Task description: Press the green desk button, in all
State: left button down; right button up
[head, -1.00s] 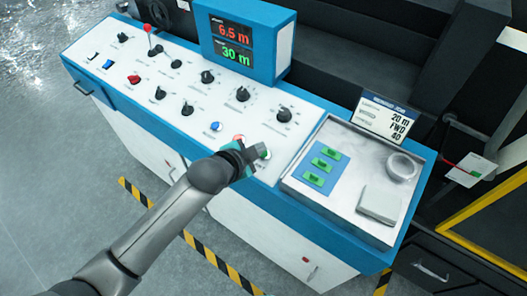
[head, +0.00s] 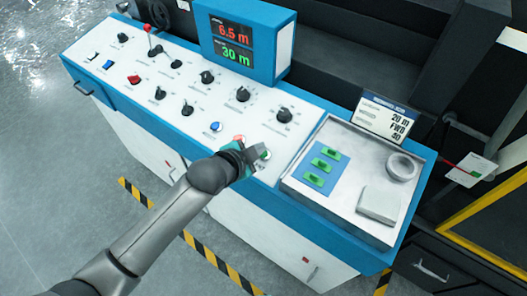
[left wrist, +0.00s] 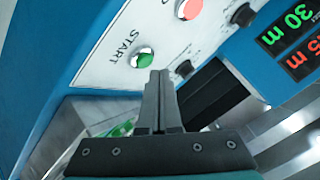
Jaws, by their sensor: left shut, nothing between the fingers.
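The green button (head: 265,153) sits near the front right of the white control panel. It also shows in the left wrist view (left wrist: 143,57), beside the word START. My left gripper (head: 257,157) is shut and empty, with its fingertips right beside the green button in the head view. In the left wrist view the closed fingertips (left wrist: 158,76) appear just below the button, whose face is uncovered. I cannot tell whether they touch the panel. My right gripper is not in view.
A pink-red button (head: 239,138) and a blue button (head: 216,127) lie left of the green one. Several black knobs stand behind. A metal tray (head: 340,200) with green-marked pieces is to the right. A display box (head: 285,50) rises at the back.

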pick_arm(q)
jog(key=shift+f, duration=0.1)
dwell(0.4)
jog(key=shift+d+f, duration=0.1)
jog(key=shift+f, duration=0.2)
